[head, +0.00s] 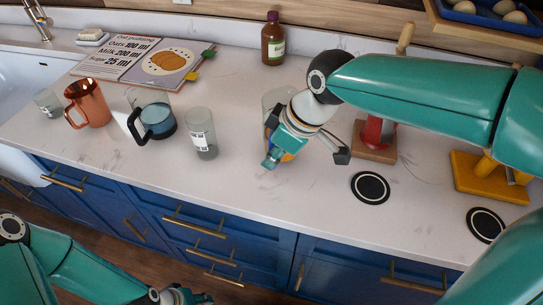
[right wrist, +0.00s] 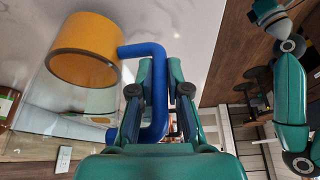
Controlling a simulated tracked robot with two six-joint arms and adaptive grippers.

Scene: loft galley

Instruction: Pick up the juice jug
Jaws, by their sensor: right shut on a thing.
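The juice jug is clear with orange juice low inside and a blue handle. In the head view its clear upper part (head: 279,97) shows behind my right gripper, which hides most of it. My right gripper (head: 307,160) is shut on the handle. In the right wrist view the blue handle (right wrist: 154,75) lies between the fingers (right wrist: 160,88), with the orange juice (right wrist: 85,50) to the left. I cannot tell whether the jug's base touches the counter. My left gripper (head: 182,298) is low at the bottom edge, partly cut off, its jaws unclear.
On the counter (head: 260,210) left of the jug stand a labelled glass (head: 202,140), a black-handled jug (head: 157,122) and a copper jug (head: 92,106). A brown bottle (head: 273,42) is behind. A red device on a wooden base (head: 372,145) and black coaster (head: 370,188) are right.

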